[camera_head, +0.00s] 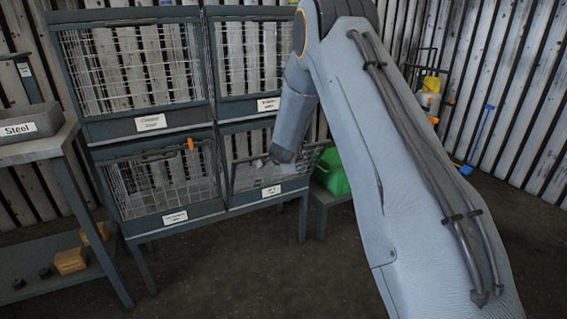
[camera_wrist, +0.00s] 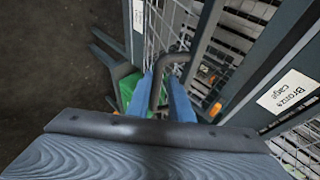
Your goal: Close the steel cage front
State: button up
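A dark rack holds wire-mesh cages in two rows. The lower right cage front (camera_head: 270,178) leans outward at its top, so it stands partly open. Its white label (camera_head: 271,191) is too small to read, so I cannot tell whether it is the steel cage. My gripper, hidden by my arm's end in the head view, is at this front. In the wrist view my gripper's blue fingers (camera_wrist: 165,92) are on either side of a dark curved handle (camera_wrist: 172,60). Whether they press on it is unclear.
A Bronze cage label (camera_wrist: 287,93) is close on the right in the wrist view. A grey bin marked Steel (camera_head: 25,125) stands on a bench at the left. A green container (camera_head: 332,172) is right of the rack. The floor (camera_head: 230,270) in front is clear.

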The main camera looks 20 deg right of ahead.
jog(key=p+v, duration=0.2)
jog(key=v, duration=0.1)
jog(key=shift+a+r, duration=0.15)
jog(key=shift+r, duration=0.25)
dwell(0.4)
jog(key=v, duration=0.7)
jog(key=shift+s+r, duration=0.25)
jog(key=shift+a, duration=0.1)
